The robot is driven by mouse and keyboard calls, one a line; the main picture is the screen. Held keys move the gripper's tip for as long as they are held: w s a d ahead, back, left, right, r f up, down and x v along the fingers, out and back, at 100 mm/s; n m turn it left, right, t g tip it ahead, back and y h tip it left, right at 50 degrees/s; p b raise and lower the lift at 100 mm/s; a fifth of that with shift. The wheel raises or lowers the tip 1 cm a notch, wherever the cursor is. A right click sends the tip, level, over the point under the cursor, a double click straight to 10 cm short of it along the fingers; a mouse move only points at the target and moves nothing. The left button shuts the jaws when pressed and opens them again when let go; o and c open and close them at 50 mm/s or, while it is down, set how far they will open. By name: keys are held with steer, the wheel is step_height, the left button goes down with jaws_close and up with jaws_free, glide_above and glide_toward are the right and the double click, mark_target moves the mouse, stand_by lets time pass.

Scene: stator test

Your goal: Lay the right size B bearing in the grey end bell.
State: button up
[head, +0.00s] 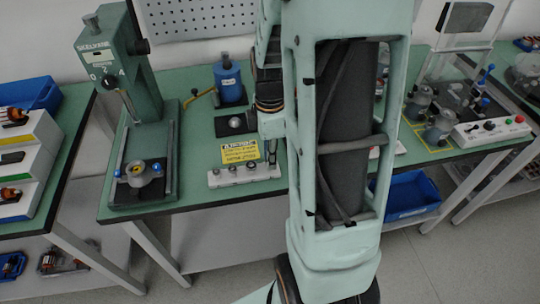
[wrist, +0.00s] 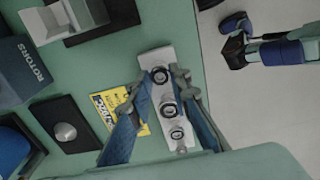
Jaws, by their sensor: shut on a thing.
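The white bearing rack (head: 232,178) lies near the front edge of the green bench, and it also shows in the wrist view (wrist: 151,59). My gripper (wrist: 161,76) points down at the rack, one blue-padded finger on each side. It is shut on a ring-shaped bearing (wrist: 159,75) at the rack's far end; I cannot tell if the bearing is lifted clear. Two other bearings (wrist: 168,108) (wrist: 176,133) sit in line below it. A grey round part (head: 143,173), which looks like the end bell, sits on the press base at left. Size marks are not readable.
The green press (head: 120,65) stands at left. A yellow sign (head: 240,151) lies beside the rack, with a blue pot (head: 229,82) behind. A blue bin (head: 410,192) is below the bench at right. My arm hides the bench's middle.

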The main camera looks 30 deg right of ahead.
steer(key=shift+r, duration=0.1)
steer(key=shift+r+p, duration=1.15)
steer(key=shift+r, duration=0.25)
